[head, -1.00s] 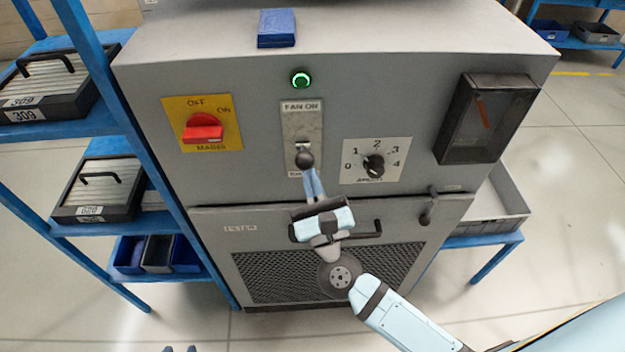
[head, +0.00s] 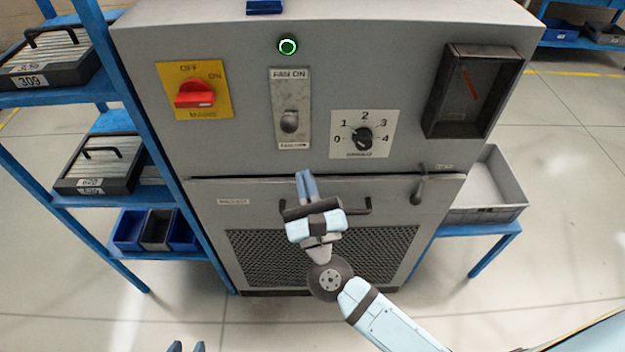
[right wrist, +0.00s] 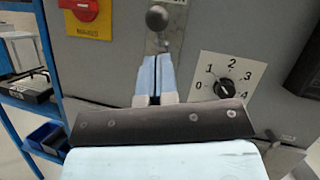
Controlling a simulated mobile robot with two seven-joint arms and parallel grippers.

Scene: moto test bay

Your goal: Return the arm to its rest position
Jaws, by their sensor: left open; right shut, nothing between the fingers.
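My right gripper (head: 306,174) is shut and empty in front of the grey cabinet, below the fan switch plate (head: 276,92). The round dark knob (head: 290,122) of the fan lever is apart from the fingertips. In the right wrist view, the shut blue fingers (right wrist: 155,72) point toward the panel, with the knob (right wrist: 157,17) and its stem above them. Only the fingertips of my left gripper (head: 186,347) show at the bottom edge of the head view, spread apart and far from the cabinet.
A blue shelf rack (head: 62,201) stands left; a grey bin (head: 487,191) stands right. The floor in front is clear.

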